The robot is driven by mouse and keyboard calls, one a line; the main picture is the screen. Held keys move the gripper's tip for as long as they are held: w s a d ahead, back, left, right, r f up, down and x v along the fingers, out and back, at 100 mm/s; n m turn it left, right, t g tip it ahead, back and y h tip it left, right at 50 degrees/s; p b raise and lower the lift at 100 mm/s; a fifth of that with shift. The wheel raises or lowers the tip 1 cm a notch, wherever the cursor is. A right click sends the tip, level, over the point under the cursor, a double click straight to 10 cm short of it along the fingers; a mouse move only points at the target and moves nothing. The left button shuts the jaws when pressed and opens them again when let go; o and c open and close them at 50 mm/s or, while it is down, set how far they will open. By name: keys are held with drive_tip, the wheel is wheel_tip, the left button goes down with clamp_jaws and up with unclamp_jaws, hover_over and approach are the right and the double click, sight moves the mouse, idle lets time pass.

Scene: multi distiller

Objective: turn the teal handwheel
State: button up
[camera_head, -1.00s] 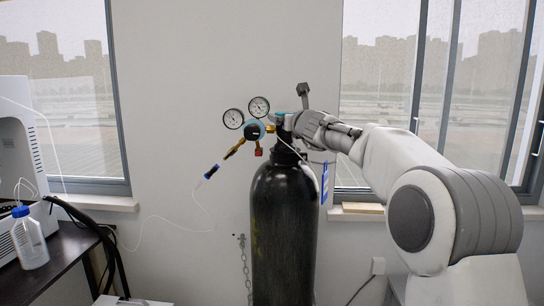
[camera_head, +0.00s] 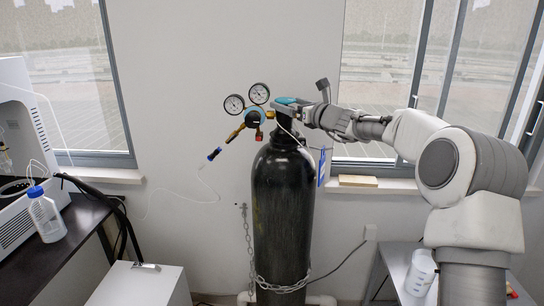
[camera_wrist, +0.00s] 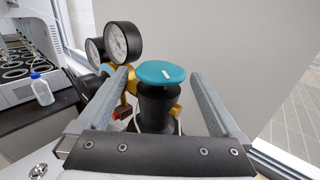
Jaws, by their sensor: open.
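The teal handwheel (camera_wrist: 161,73) sits on top of the valve of a tall black gas cylinder (camera_head: 283,205); a white mark shows on its upper face. In the head view, the handwheel (camera_head: 287,100) is a small teal strip, partly hidden by my gripper. My gripper (camera_wrist: 158,80) is open, one finger on each side of the handwheel, with a visible gap to each finger in the wrist view. In the head view, my gripper (camera_head: 297,107) reaches in from the right at about the height of the handwheel. Whether the fingers touch it is not clear.
Two pressure gauges (camera_wrist: 123,42) and a brass regulator (camera_head: 240,130) stand just left of the valve. A chain (camera_head: 283,286) holds the cylinder near the wall. A blue tag (camera_head: 322,168) hangs on its right. A bottle (camera_head: 46,214) stands on the left table.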

drive_tip(key=shift+d+r+n+g+y+p, duration=0.2)
drive_tip(key=shift+n+g+y+p, duration=0.1)
drive_tip(key=shift+p, duration=0.6)
